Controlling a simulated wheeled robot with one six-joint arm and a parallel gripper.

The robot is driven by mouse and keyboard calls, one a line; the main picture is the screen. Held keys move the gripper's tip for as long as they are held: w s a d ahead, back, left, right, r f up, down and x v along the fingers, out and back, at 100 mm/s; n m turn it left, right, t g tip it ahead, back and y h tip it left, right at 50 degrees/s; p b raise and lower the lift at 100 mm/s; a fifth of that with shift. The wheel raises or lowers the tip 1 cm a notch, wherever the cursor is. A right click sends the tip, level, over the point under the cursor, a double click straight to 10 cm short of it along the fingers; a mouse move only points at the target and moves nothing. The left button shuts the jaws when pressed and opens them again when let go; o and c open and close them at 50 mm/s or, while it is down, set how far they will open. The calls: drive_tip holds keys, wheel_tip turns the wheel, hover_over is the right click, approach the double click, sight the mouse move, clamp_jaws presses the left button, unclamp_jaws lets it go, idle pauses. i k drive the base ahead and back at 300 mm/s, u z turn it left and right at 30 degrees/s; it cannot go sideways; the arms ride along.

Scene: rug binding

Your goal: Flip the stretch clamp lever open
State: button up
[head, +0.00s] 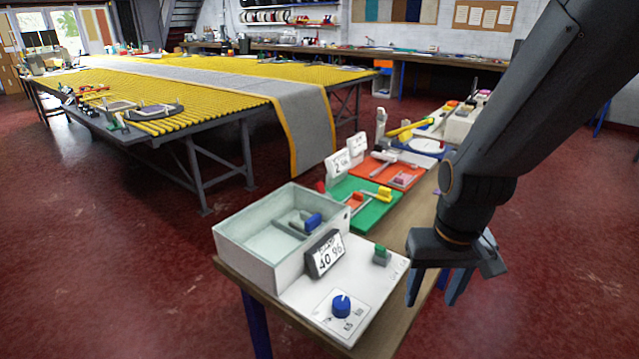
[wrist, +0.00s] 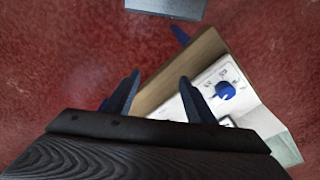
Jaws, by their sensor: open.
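My gripper (head: 437,287) hangs open and empty beside the right edge of the bench, pointing down. Its two dark fingers (wrist: 160,82) also show apart in the wrist view, over the bench edge and red floor. A green board (head: 368,216) on the bench carries a metal bar with a yellow grip (head: 384,193) and a red block (head: 355,202). Behind it is an orange-red board (head: 403,175) with a pink block (head: 401,181). I cannot tell for sure which of these is the stretch clamp lever. My gripper is apart from both boards, nearer the camera and to their right.
A white box unit (head: 255,266) with a blue dial (head: 341,305) and a tilted display (head: 325,254) fills the near bench end. The dial also shows in the wrist view (wrist: 225,90). A yellow-slatted table (head: 195,108) stands left. Red floor (head: 560,280) is free at right.

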sight(320, 186)
drive_tip(key=k, duration=0.5)
drive_tip(key=u, duration=2.3)
drive_tip(key=i, duration=2.05)
drive_tip(key=z, duration=2.75)
